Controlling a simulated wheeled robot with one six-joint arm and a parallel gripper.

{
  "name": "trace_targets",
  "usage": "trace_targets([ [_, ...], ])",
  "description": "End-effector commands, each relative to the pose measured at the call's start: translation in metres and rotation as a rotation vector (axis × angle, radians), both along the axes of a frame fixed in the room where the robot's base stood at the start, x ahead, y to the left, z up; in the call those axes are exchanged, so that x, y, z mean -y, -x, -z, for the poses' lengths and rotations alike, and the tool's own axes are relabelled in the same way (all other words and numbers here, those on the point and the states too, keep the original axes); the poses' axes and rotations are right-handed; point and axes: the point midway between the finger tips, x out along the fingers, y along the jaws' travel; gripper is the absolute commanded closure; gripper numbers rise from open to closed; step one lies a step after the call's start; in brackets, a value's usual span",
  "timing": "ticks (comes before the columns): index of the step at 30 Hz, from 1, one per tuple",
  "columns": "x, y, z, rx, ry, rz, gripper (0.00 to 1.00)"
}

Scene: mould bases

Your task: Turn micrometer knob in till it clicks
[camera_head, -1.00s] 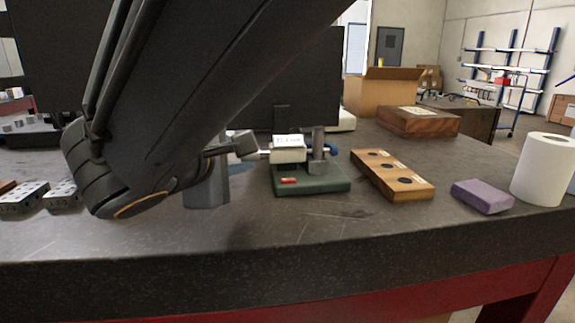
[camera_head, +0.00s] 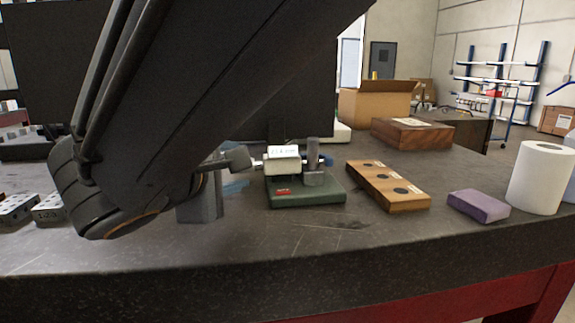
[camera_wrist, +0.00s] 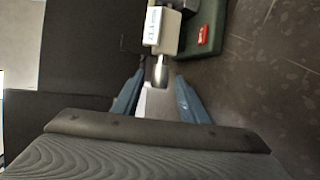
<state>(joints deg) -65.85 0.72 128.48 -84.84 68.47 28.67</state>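The micrometer (camera_head: 282,158) has a white body with a display and lies level on a green base (camera_head: 310,198) on the bench. Its knob end points left, towards my gripper (camera_head: 240,158). In the wrist view the silver knob (camera_wrist: 160,73) shows between the two blue fingertips of my gripper (camera_wrist: 160,80), with a gap on each side. The fingers are apart and do not appear to touch it. The white body (camera_wrist: 161,30) is just beyond the knob. In the head view my arm and fingers partly hide the knob end.
A red tag (camera_head: 284,192) lies on the base. A grey block (camera_head: 200,205) stands below my gripper. A wooden block with dark round spots (camera_head: 388,186), a purple block (camera_head: 478,206) and a white paper roll (camera_head: 541,178) are to the right. The front bench strip is clear.

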Motion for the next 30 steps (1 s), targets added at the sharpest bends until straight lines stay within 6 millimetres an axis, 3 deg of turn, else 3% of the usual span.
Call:
trace_targets([
  [5,-0.002,0.005,-0.002,0.001,0.0,-0.001,0.61],
  [18,-0.012,0.065,-0.02,0.001,-0.001,-0.003,0.61],
  [30,-0.013,0.074,-0.023,0.0,0.0,0.0,0.61],
])
